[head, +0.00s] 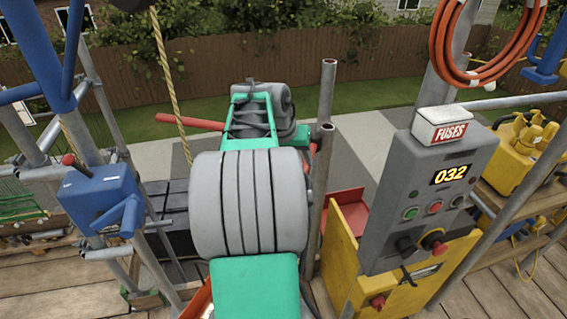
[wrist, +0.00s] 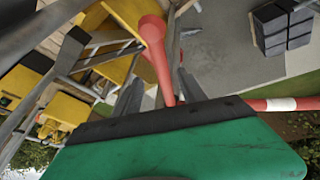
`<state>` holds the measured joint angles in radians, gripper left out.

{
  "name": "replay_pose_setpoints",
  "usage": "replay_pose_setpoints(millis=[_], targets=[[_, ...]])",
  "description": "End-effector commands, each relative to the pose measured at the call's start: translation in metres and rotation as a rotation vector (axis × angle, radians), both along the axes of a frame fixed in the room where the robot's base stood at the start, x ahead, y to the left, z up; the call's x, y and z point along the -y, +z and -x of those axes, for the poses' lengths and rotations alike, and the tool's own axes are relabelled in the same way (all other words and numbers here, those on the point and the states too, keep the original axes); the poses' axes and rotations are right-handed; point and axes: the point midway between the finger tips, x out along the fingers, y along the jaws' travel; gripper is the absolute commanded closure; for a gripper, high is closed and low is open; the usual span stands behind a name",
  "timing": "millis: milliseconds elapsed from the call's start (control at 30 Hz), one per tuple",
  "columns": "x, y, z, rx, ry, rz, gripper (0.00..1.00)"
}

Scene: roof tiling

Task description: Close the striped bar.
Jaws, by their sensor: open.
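The striped bar (wrist: 285,104) shows in the wrist view as a red and white length at the right, running behind my green palm. A red rod with a thick rounded end (wrist: 153,32) shows between the fingers of my gripper (wrist: 158,90); I cannot tell whether it is part of the bar. The gripper is open, and whether a finger touches the rod is unclear. In the head view a red bar (head: 188,122) sticks out to the left behind my arm. My arm hides its other end and the gripper there.
A grey control box (head: 425,195) with a FUSES unit and lit display stands at the right, near upright metal pipes (head: 326,110). A blue box (head: 98,200) is on the left scaffold pole. A rope (head: 168,85) hangs left of my arm. Yellow equipment (head: 518,150) stands far right.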

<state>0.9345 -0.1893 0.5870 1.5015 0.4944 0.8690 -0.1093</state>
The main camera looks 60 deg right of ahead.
Motion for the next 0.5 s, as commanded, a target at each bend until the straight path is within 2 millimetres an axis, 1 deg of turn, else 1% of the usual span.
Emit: replay_pose_setpoints(millis=[67,167,400,500], targets=[[0.001,-0.001,0.001,0.000,-0.002,0.000,0.51],[0.005,-0.009,0.004,-0.002,-0.007,-0.001,0.51],[0.026,-0.050,0.011,-0.001,-0.014,-0.002,0.51],[0.032,-0.063,0.012,-0.002,-0.013,-0.002,0.51]])
